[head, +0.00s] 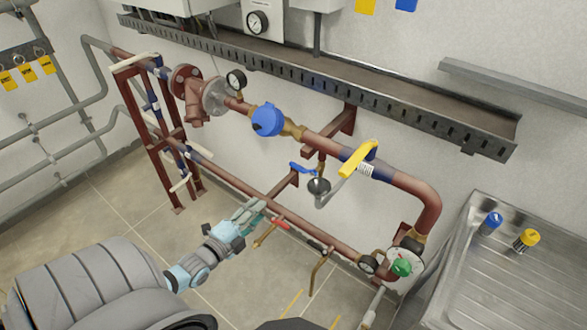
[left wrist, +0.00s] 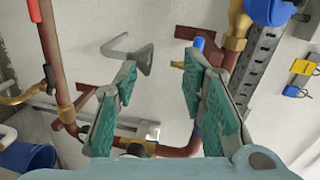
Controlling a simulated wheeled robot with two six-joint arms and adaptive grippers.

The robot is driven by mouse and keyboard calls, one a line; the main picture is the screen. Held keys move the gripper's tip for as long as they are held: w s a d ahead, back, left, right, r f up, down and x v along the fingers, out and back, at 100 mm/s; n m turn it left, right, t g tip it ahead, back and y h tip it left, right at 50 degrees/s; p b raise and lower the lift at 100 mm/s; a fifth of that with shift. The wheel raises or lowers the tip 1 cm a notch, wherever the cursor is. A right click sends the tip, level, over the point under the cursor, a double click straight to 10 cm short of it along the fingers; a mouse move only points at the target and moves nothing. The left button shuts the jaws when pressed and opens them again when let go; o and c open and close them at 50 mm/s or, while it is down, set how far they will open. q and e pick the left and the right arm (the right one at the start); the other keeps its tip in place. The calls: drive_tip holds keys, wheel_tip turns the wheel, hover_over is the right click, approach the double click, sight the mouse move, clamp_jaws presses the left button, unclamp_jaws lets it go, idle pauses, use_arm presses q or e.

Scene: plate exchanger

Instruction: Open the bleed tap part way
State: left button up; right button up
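The bleed tap, with a short blue lever (head: 302,168), hangs below the upper copper-red pipe in the head view. A grey funnel (head: 319,186) sits just below it. My left gripper (head: 256,211) is in front of the lower pipe, below and left of the tap, apart from it. In the left wrist view, its teal-padded fingers (left wrist: 160,75) are open with nothing between them. The blue lever (left wrist: 199,43) shows end-on beyond the right finger, which partly hides the tap. The funnel (left wrist: 142,59) shows beyond the left finger. My right gripper is not in view.
The lower pipe (head: 232,181) carries a red lever (head: 280,224) and brass outlets close to my left gripper. A yellow lever (head: 358,158) and a blue-capped body (head: 267,120) are on the upper pipe. A steel sink (head: 510,275) stands at right.

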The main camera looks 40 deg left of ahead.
use_arm(q)
drive_tip(key=m+t, duration=0.1)
drive_tip(key=m, duration=0.1)
approach(294, 168)
drive_tip(key=shift+h, duration=0.4)
drive_tip(key=w+b, duration=0.2)
drive_tip(key=b, duration=0.1)
drive_tip(key=w+b, duration=0.3)
drive_tip(key=b, duration=0.1)
drive_tip(key=w+b, duration=0.3)
drive_tip(key=b, duration=0.1)
drive_tip(key=shift+w+a+f, duration=0.2)
drive_tip(key=shift+a+f, duration=0.05)
drive_tip(key=shift+f, duration=0.1)
drive_tip(key=shift+r, duration=0.25)
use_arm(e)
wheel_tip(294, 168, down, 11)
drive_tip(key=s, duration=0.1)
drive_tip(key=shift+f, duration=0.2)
use_arm(q)
drive_tip(key=shift+w, duration=0.1)
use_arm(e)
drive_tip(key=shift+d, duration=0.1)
use_arm(q)
clamp_jaws()
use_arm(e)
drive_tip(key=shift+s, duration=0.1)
